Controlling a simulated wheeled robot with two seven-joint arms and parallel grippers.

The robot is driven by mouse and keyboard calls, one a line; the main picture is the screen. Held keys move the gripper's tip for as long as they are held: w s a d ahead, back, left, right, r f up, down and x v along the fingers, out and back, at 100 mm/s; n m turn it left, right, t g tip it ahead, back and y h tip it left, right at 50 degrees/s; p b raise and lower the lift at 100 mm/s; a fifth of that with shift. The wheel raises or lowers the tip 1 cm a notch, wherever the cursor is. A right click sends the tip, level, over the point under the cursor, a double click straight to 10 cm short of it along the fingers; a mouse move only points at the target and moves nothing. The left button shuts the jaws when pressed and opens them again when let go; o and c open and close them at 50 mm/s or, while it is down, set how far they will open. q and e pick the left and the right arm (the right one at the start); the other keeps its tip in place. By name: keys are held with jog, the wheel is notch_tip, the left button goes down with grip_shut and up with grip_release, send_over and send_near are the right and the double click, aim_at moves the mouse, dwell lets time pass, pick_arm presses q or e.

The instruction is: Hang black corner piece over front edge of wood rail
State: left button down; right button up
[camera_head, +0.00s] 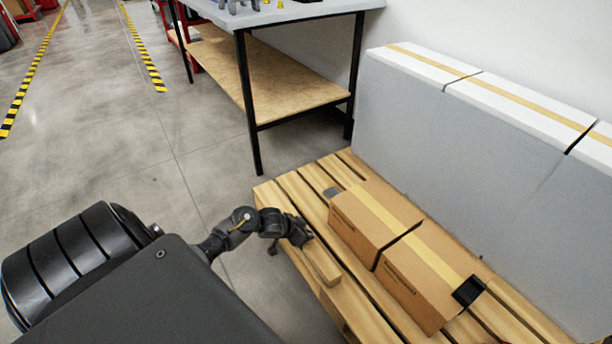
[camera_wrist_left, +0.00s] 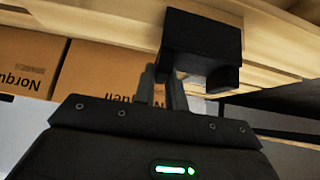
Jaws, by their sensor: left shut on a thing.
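In the left wrist view a black corner piece (camera_wrist_left: 203,42) with a bent, hooked shape is between the fingers of my left gripper (camera_wrist_left: 168,85). The gripper is shut on it. Pale wood boards (camera_wrist_left: 285,55) lie behind and beside the piece; I cannot tell whether it touches them. In the head view my left gripper (camera_head: 297,232) is at the front edge of the wooden pallet, by a raised wood rail (camera_head: 322,263). The held piece is hard to tell from the dark gripper there. My right gripper is not in view.
Two brown cardboard boxes (camera_head: 375,217) stand on the pallet (camera_head: 292,187). Another black piece (camera_head: 469,291) sits on the near box's end, and a grey piece (camera_head: 333,191) shows at the far end. A large grey-white block (camera_head: 450,150) stands behind. A table (camera_head: 270,15) is beyond.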

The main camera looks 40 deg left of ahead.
pick_arm(q)
jog(key=shift+f+b, duration=0.3)
jog(key=shift+f, duration=0.4)
jog(key=shift+f, duration=0.35)
dwell(0.5)
jog(key=c, duration=1.4)
grip_release()
jog(key=shift+o, duration=0.2)
